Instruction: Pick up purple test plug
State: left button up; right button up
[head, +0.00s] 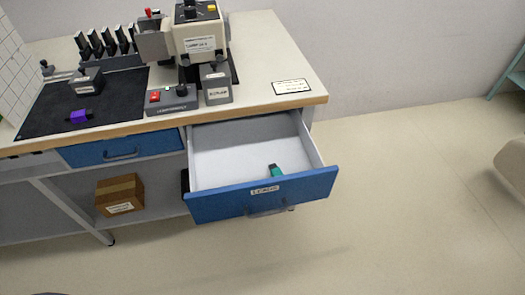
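A small purple plug (80,116) with a dark end lies on the black mat (50,110) at the left of the workbench top. It is near the mat's front part, in front of a grey block with a label (88,82). Nothing is touching the plug from above. Neither of my grippers shows in the head view.
The blue-fronted drawer (225,205) is pulled open and holds a teal item (276,171). A machine (198,40) and a grey box with a red switch (172,98) stand right of the mat. A cardboard box (120,194) sits on the lower shelf.

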aim_at(78, 116)
jog(key=u, duration=1.45)
